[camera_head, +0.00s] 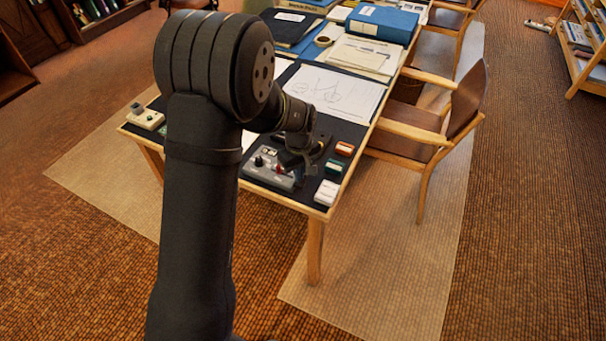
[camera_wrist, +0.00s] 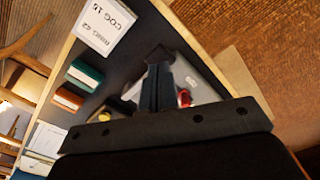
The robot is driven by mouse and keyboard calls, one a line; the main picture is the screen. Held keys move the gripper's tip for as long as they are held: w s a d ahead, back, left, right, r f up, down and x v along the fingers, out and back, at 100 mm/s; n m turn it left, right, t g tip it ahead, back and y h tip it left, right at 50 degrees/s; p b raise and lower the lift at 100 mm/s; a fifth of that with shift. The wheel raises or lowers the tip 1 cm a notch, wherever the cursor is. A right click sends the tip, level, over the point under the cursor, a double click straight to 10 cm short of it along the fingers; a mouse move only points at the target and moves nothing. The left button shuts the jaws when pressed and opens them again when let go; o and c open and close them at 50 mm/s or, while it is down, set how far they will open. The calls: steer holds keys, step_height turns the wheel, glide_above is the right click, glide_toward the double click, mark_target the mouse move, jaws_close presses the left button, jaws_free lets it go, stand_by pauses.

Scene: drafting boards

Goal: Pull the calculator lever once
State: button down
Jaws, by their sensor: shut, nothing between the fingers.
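A grey box-shaped device (camera_head: 268,170), which looks like the calculator, sits near the front edge of the dark-topped table. It carries a black knob and a small red part, and it also shows partly behind my fingers in the wrist view (camera_wrist: 205,82). My gripper (camera_wrist: 158,57) is shut and empty, with its fingertips over or beside the device. Whether they touch it I cannot tell. In the head view my gripper hangs at the device's right side. I cannot clearly make out the lever; my fingers may hide part of it.
A green block (camera_wrist: 85,75), a red block (camera_wrist: 67,100) and a white card (camera_wrist: 103,27) marked "COG 15" and "RING 42" lie beside the device. A beige box (camera_head: 146,117) sits at the table's left corner. Drawings and a blue binder (camera_head: 382,22) lie farther back. A chair (camera_head: 455,120) stands right.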

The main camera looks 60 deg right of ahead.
steer(key=shift+f, duration=0.1)
stand_by(0.3)
steer(key=shift+f, duration=1.7)
steer(key=shift+r, duration=4)
steer(key=shift+f, duration=0.1)
steer(key=shift+f, duration=2.75)
